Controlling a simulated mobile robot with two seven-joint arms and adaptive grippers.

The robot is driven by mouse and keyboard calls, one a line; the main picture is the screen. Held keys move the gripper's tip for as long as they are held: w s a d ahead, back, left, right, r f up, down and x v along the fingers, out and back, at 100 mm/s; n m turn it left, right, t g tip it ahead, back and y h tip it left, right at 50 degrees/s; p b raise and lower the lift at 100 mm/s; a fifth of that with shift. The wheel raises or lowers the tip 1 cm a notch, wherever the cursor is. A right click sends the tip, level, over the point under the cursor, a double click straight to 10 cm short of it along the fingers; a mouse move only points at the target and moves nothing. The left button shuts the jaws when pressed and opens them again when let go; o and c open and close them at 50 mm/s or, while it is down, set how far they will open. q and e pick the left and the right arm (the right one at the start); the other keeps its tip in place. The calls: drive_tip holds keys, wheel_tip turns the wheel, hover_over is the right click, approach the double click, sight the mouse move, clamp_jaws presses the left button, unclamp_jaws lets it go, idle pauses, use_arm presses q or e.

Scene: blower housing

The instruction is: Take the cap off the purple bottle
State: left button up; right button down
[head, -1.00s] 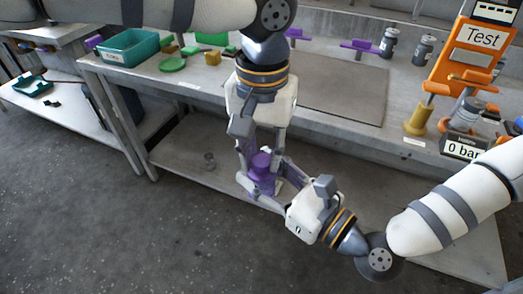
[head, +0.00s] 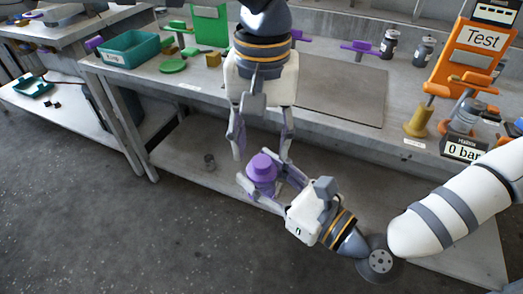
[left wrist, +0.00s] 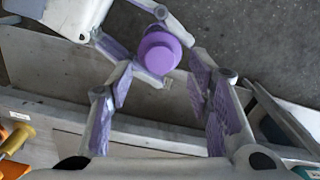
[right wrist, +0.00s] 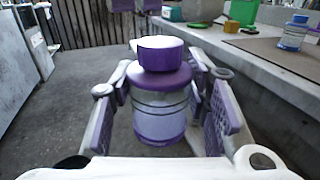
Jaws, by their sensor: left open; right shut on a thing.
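The purple bottle (right wrist: 160,122) has a pale body with a purple base. Its purple cap (right wrist: 160,55) sits on top, above a wide purple collar; the cap also shows in the head view (head: 262,160) and from above in the left wrist view (left wrist: 159,52). My right gripper (head: 270,182) is shut on the bottle's body and holds it upright in front of the bench. My left gripper (head: 262,148) points down just above the cap, open and empty, with its fingers spread to either side and clear of it.
The bench (head: 215,90) stands behind the grippers with a lower shelf (head: 180,160). On it are a teal bin (head: 130,48), green and yellow parts, two small bottles (head: 389,43) and an orange test stand (head: 468,55). The floor in front is clear.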

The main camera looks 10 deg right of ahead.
sight(262, 161)
use_arm(q)
drive_tip(key=shift+r, duration=0.85)
drive_tip(key=shift+c, duration=0.2)
wheel_tip(262, 161, up, 3)
drive_tip(key=m, duration=0.2)
drive_tip(key=shift+f+m, duration=0.15)
drive_tip(key=shift+m, duration=0.55)
wheel_tip(262, 161, down, 8)
drive_tip(key=shift+r, duration=0.25)
clamp_jaws()
drive_tip(key=n, duration=0.3)
drive_tip(key=shift+n, duration=0.3)
